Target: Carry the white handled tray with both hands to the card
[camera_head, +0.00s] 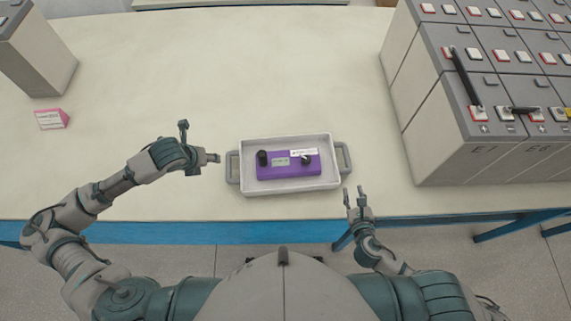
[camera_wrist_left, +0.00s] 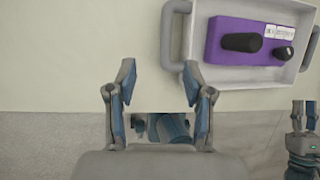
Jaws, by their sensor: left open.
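The white tray (camera_head: 290,190) sits near the table's front edge, with grey handles on its left (camera_head: 232,167) and right (camera_head: 344,158). A purple device with black knobs (camera_head: 275,170) lies in it. The tray (camera_wrist_left: 240,80) also shows at the right of the left wrist view. My left gripper (camera_head: 199,142) is open and empty, left of the left handle; in the wrist view (camera_wrist_left: 158,78) one fingertip is close to that handle (camera_wrist_left: 168,40). My right gripper (camera_head: 354,192) is open and empty at the front edge, below the right handle. The pink-and-white card (camera_head: 51,119) is at the far left.
Grey battery blocks (camera_head: 455,150) with red-marked terminals and dark tools stand at the right. Another block (camera_head: 40,60) stands at the back left. The table (camera_head: 230,70) is clear between the card and tray. Its blue front edge (camera_head: 180,232) is close to the tray.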

